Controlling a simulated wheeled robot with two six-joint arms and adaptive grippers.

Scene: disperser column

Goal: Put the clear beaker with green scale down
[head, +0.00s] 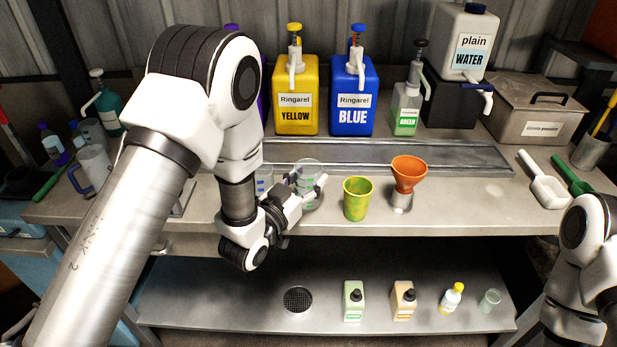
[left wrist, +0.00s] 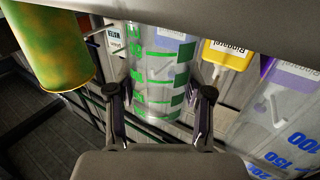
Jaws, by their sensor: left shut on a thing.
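The clear beaker with green scale (head: 309,183) is upright at the worktop's front part in the head view. In the left wrist view the beaker (left wrist: 160,75) stands between the two fingers, with its green marks showing. My left gripper (head: 308,192) is shut on it; the gripper also shows in the left wrist view (left wrist: 160,100). I cannot tell whether the beaker's base touches the worktop (head: 450,205). My right arm shows at the right edge of the head view, but its gripper is not visible.
A clear beaker with blue scale (head: 264,182) is close on the left, partly hidden by my arm. A green-yellow cup (head: 357,198) and an orange funnel (head: 408,173) on a metal holder stand to the right. Yellow (head: 297,95) and blue (head: 354,97) dispensers stand behind the metal drip tray (head: 440,158).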

